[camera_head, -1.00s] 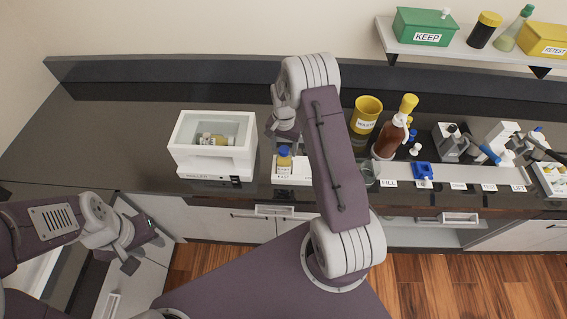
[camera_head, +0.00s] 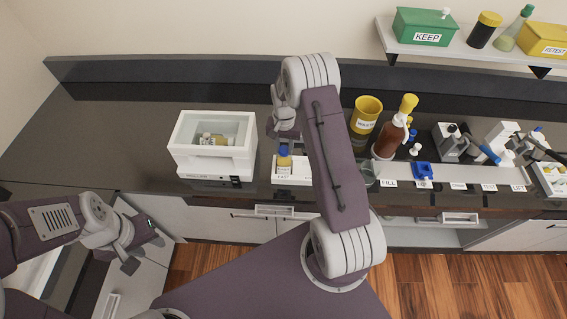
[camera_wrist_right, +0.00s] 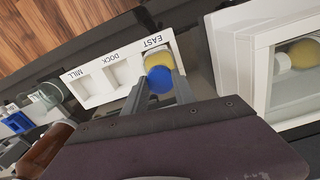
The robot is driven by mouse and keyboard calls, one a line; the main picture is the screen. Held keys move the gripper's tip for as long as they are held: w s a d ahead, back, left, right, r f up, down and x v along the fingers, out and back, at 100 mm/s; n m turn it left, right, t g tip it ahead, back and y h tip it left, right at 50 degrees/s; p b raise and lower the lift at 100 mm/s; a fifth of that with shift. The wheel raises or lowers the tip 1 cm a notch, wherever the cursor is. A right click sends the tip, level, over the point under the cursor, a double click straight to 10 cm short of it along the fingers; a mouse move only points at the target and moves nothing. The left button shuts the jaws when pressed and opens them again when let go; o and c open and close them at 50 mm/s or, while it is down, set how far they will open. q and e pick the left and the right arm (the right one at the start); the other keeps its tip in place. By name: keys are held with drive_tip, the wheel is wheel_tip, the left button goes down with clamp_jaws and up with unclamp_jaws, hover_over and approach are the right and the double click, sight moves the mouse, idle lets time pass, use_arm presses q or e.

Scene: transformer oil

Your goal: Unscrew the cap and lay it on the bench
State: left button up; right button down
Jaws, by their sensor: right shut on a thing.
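A small yellow bottle (camera_head: 284,163) with a blue cap (camera_head: 284,150) stands at the EAST place of a white rack (camera_head: 300,178) on the bench. In the right wrist view the blue cap (camera_wrist_right: 160,79) sits between my right gripper's fingertips (camera_wrist_right: 161,88), with the yellow bottle (camera_wrist_right: 157,58) just beyond it. I cannot tell whether the threads are still engaged. In the head view my right gripper (camera_head: 283,137) is at the cap, partly hidden by its own wrist. My left gripper (camera_head: 141,249) is open and empty, in front of the bench at lower left.
A white open-topped machine (camera_head: 215,150) stands left of the rack, with a yellow item inside. To the right are a yellow waste bin (camera_head: 366,113), a brown bottle (camera_head: 389,137) and a blue holder (camera_head: 424,170). The dark bench (camera_head: 100,140) is clear on the far left.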

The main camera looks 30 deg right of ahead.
drive_tip(key=n, duration=1.2)
drive_tip(key=shift+r+p, duration=1.35)
drive_tip(key=shift+r, duration=0.45)
drive_tip(key=shift+r, duration=0.1)
wheel_tip(320, 180, up, 4)
drive_tip(key=p, duration=0.3)
